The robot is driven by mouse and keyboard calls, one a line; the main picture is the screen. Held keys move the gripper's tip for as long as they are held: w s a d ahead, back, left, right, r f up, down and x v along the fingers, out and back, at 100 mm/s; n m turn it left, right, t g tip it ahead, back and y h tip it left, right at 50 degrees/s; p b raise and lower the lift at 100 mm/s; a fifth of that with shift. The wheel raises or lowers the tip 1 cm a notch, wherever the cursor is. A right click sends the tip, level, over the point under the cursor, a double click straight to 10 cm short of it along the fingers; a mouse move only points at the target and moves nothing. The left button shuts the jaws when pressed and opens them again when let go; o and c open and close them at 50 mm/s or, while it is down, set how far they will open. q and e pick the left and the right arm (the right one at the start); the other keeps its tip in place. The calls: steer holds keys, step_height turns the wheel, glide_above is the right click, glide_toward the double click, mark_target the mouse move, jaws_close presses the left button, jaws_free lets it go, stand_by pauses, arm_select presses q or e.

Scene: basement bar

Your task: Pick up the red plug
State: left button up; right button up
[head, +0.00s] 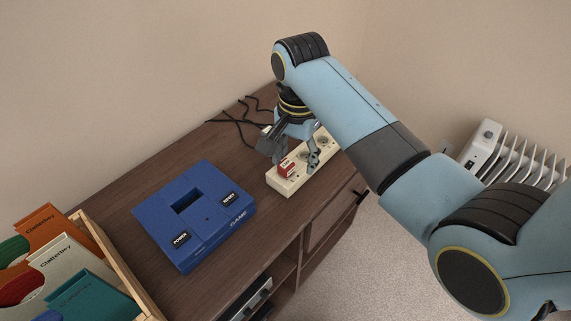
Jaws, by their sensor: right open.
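The red plug (286,167) sits at the near end of a cream power strip (288,187) on the brown cabinet top. My right gripper (296,163) points down over the strip. It is open, with one finger to the left of the plug and the other to its right, over the strip. Whether either finger touches the plug, I cannot tell. The arm comes in from the right and hides part of the strip. My left gripper does not show.
A blue game console (194,215) lies left of the strip on the cabinet (150,190). Black cables (240,121) lie behind. A wooden crate (92,229) of game boxes stands at lower left. A white radiator (510,158) stands at right.

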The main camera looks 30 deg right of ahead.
step_height(320, 180, up, 4)
steer(key=w+a+m, duration=0.1)
steer(key=w+m, duration=0.1)
steer(key=w, duration=0.1)
glide_above(282, 167)
steer(key=f, duration=0.4)
steer(key=shift+s+a+f, duration=0.1)
steer(key=shift+s+f, duration=0.15)
steer(key=f, duration=0.6)
steer(key=shift+w+f, duration=0.1)
steer(key=shift+w, duration=0.15)
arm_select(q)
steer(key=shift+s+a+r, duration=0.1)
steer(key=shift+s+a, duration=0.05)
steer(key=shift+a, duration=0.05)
arm_select(e)
jaws_close()
